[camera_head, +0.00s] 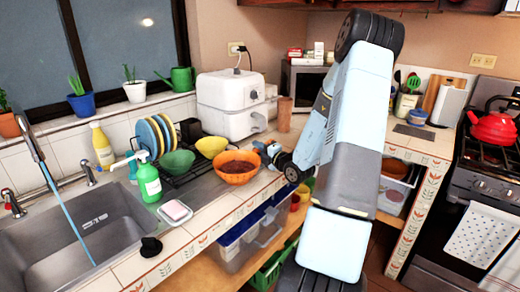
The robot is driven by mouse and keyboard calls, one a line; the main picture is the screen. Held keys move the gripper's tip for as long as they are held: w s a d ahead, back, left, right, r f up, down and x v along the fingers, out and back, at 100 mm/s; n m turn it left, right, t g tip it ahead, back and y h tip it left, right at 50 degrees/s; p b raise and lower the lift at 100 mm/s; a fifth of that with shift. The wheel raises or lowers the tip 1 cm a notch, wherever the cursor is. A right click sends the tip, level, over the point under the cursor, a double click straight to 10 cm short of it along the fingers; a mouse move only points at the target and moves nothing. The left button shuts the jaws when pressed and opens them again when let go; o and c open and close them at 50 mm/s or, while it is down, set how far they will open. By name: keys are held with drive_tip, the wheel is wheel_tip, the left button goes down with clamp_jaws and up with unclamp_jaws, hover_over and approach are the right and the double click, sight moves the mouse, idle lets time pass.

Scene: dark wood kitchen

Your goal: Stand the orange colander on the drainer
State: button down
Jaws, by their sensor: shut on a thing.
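The orange colander (237,174) is a round orange bowl shape with a brownish inside, open side up, near the counter's front edge. My gripper (266,149) is at its right rim and shut on it. The fingertips are small and partly hidden in this view. The drainer (189,179) is a black wire rack left of the colander, holding blue and yellow plates (150,138), a green bowl (177,163) and a yellow bowl (211,146). The colander is in front of the rack's right end; I cannot tell whether it touches the rack or the counter.
A green spray bottle (148,181) and a soap dish (175,211) stand left of the drainer, beside the sink (75,240). A white air fryer (228,103) stands behind. A brown cup (285,111) is at the back right. Storage bins (239,240) sit below the counter.

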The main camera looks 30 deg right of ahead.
drive_tip(key=c, duration=1)
unclamp_jaws()
drive_tip(key=shift+c, duration=0.2)
drive_tip(key=shift+s+d, duration=0.1)
drive_tip(key=shift+s, duration=0.05)
drive_tip(key=v, duration=1.2)
drive_tip(key=shift+r, duration=0.1)
